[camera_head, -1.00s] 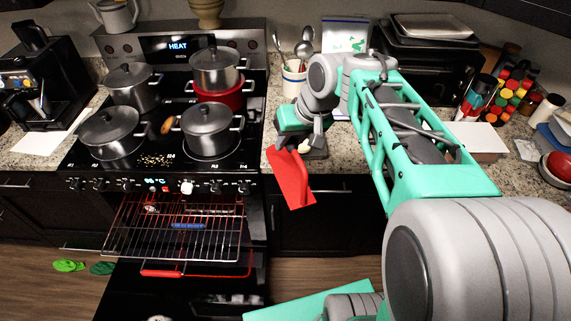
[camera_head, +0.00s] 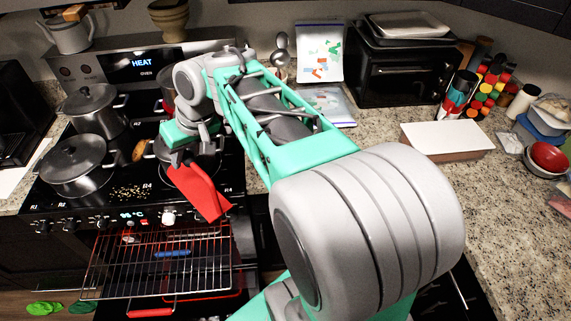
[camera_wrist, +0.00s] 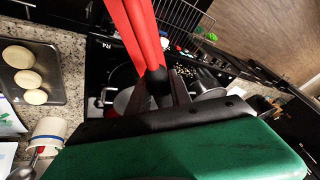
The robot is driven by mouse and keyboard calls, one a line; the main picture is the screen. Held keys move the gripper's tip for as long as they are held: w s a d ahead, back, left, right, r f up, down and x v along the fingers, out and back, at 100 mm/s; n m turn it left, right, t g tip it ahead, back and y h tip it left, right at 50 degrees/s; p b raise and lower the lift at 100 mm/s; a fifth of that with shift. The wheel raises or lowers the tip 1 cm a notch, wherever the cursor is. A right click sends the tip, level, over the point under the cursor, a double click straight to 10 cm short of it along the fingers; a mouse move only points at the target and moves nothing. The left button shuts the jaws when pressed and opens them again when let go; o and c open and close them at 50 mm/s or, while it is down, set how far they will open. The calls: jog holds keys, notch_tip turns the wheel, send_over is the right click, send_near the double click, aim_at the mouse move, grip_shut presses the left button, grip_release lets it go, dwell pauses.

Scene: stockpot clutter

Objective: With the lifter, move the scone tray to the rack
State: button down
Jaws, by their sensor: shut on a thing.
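My gripper (camera_head: 180,156) is shut on the red lifter (camera_head: 207,194) and holds it over the front right of the stove, above the oven opening. In the wrist view the lifter (camera_wrist: 138,28) runs up from between the dark fingers (camera_wrist: 157,82). The scone tray (camera_wrist: 50,66) is a dark tray with pale round scones, lying on the granite counter at the left of the wrist view, apart from the lifter. In the head view my arm hides that spot. The wire rack (camera_head: 160,262) is pulled out of the open oven, below the lifter.
Pots stand on the stove, including a front left pot (camera_head: 72,165) and one partly hidden behind my gripper. A utensil holder (camera_wrist: 49,132) stands near the scone tray. A toaster oven (camera_head: 402,72) and a white-topped box (camera_head: 447,139) are on the right counter.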

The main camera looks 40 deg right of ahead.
jog(key=s+d+f+m+h+b, duration=0.1)
jog(key=s+d+f+m+b, duration=0.2)
jog(key=s+d, duration=0.6)
jog(key=s+d+f+m+h+b, duration=0.2)
jog(key=s+d+f+m+b, duration=0.2)
jog(key=s+d+b, duration=0.3)
jog(key=s+d+f, duration=0.1)
jog(key=d, duration=0.4)
jog(key=shift+s+f+t+b, duration=0.3)
jog(key=shift+s+f, duration=0.05)
jog(key=shift+f, duration=0.05)
